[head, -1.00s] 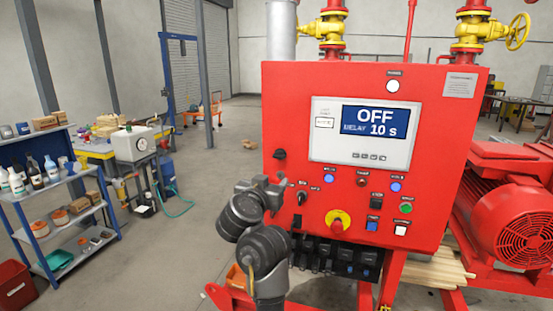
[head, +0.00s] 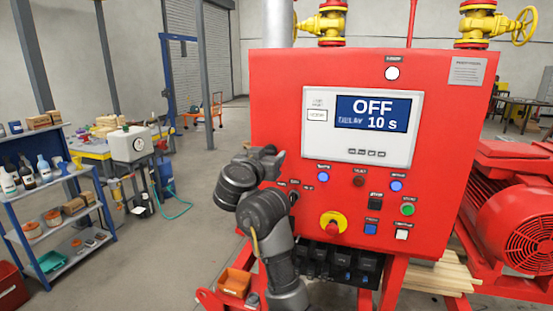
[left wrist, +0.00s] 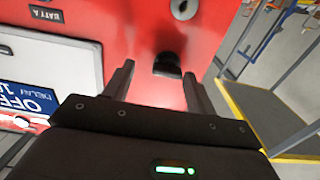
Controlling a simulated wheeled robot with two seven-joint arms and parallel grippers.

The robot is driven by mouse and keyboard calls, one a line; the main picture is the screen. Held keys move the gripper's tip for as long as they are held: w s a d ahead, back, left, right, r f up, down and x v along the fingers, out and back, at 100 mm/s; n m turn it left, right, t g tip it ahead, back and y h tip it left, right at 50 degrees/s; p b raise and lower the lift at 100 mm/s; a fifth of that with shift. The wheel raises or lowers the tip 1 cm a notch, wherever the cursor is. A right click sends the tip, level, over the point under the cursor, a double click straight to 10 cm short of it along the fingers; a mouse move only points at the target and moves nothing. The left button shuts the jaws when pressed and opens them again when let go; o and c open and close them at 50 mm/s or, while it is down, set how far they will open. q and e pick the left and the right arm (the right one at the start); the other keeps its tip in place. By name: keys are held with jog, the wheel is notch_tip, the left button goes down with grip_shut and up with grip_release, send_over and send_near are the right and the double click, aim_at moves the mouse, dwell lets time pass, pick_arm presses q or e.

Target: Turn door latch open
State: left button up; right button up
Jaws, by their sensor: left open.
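The red control cabinet (head: 275,90) stands ahead with its door facing me. The door latch is a small black knob on the door's left edge; in the left wrist view the latch (left wrist: 167,66) shows between and slightly beyond the two fingers. In the head view my left gripper (head: 272,158) is at the door's left edge and hides the latch. My left gripper (left wrist: 160,72) is open, its fingers on either side of the latch; whether they touch it I cannot tell. My right gripper is not in view.
The display (head: 372,115) reads OFF, DELAY 10 s. Below it are buttons and a red-yellow rotary switch (head: 333,224). A red motor (head: 520,210) stands at the right. A blue shelf (head: 60,205) stands at the left, with open floor between it and the cabinet.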

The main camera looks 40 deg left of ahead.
pick_arm(q)
jog(key=shift+w+a+r, duration=0.1)
jog(key=shift+w+a, duration=0.05)
jog(key=shift+a, duration=0.3)
jog(key=c, duration=1)
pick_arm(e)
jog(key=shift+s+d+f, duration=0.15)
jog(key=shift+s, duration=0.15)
